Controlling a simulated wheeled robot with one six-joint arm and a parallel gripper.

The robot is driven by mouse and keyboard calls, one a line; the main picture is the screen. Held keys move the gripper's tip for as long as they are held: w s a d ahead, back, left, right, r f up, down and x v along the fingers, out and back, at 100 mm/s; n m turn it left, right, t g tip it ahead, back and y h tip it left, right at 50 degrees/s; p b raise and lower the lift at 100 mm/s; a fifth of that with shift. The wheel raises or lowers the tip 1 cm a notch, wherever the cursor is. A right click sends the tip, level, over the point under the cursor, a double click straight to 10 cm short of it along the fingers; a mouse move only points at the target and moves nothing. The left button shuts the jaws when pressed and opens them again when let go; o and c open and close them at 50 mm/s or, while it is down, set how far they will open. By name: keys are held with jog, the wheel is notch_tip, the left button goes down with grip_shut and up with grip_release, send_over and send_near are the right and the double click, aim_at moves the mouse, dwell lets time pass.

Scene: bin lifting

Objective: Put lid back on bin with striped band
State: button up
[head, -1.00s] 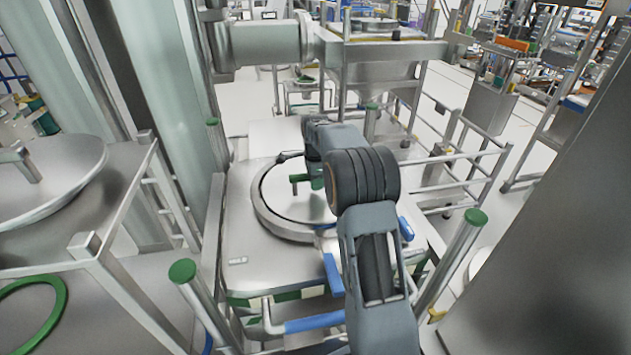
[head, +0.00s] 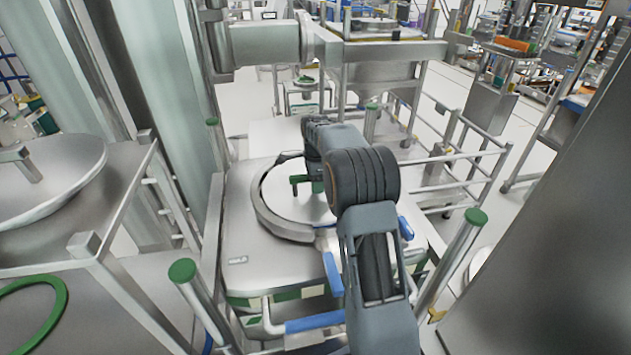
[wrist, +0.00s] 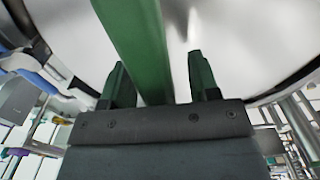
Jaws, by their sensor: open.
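The bin (head: 237,260) with a green and white striped band (head: 285,294) stands in the middle of the head view. On its top is a thick grey ring (head: 268,222) around a pale round disc (head: 290,212), which looks like the lid. A green handle (head: 297,184) stands up over the disc. In the wrist view, my gripper (wrist: 160,80) is open, with its green fingers on either side of a green bar (wrist: 140,45), apparently that handle. The pale disc surface (wrist: 235,40) lies behind it. My arm hides the right part of the ring and disc.
A metal table (head: 130,195) at left holds another round lid (head: 60,180). Green-capped posts (head: 183,272) (head: 475,217) flank the bin. A frame with blue grips (head: 315,322) runs along its front. A large metal fixture (head: 260,42) stands behind.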

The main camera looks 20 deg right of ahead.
jog(key=shift+s+f, duration=0.1)
jog(key=shift+f, duration=0.1)
jog(key=shift+r, duration=0.5)
notch_tip(320, 180, up, 13)
jog(key=shift+r, duration=0.1)
dwell(0.5)
